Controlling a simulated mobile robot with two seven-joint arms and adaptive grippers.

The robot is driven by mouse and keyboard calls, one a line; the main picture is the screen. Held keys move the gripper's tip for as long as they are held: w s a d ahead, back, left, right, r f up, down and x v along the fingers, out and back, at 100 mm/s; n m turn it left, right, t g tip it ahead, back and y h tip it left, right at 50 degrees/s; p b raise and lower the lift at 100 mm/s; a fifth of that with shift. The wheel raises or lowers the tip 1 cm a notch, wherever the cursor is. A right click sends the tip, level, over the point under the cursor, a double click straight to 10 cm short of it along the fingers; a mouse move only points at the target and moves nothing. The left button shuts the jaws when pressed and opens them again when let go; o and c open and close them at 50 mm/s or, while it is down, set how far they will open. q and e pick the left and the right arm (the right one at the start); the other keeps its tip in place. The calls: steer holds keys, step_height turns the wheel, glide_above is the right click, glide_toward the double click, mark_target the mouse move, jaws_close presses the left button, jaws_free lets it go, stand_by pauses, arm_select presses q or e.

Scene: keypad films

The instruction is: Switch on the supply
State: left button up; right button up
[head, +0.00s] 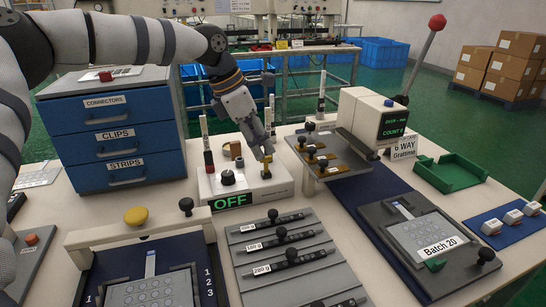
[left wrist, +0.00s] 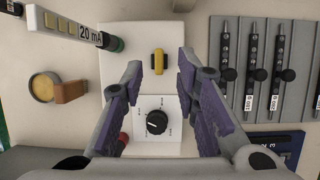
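The supply (head: 245,187) is a white box on the table with a green-lit display (head: 231,201) reading OFF. On top it has a black dial knob (head: 228,178), also in the left wrist view (left wrist: 156,122), and a small yellow switch (head: 266,174). My left gripper (head: 262,154) points down at the yellow switch, just above it. In the left wrist view the fingers are spread, with the yellow switch (left wrist: 158,61) in line with the gap between the tips; I cannot tell whether they touch it. My right gripper is in neither view.
Upright labelled rods stand around the supply, one marked 20 mA (left wrist: 88,32). A grey rack of weighted bars (head: 285,260) lies in front. A blue drawer unit (head: 115,130) stands left, a counter device (head: 372,118) right. A green tray (head: 450,172) sits farther right.

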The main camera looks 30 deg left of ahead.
mark_target(268, 159)
arm_select(q)
steer(key=x, duration=0.5)
steer(key=shift+w+f, duration=0.15)
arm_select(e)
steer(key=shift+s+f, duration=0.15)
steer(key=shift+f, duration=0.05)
arm_select(q)
steer(key=shift+c, duration=0.3)
jaws_close()
steer(key=shift+w+f+b, duration=0.1)
steer(key=shift+f+b, duration=0.1)
steer(key=shift+b, duration=0.2)
steer(key=g+h+b, duration=0.1)
steer(key=b, duration=0.1)
steer(key=w+a+n+g+h+b, duration=0.1)
steer(key=b, duration=0.1)
steer(key=shift+a+f+h+b, duration=0.1)
steer(key=shift+f+h+b, duration=0.25)
steer(key=shift+h+b, duration=0.05)
steer(key=shift+w+a+r+g+h+b, duration=0.15)
steer(key=shift+a+g+h+b, duration=0.1)
steer(key=shift+g+h+b, duration=0.75)
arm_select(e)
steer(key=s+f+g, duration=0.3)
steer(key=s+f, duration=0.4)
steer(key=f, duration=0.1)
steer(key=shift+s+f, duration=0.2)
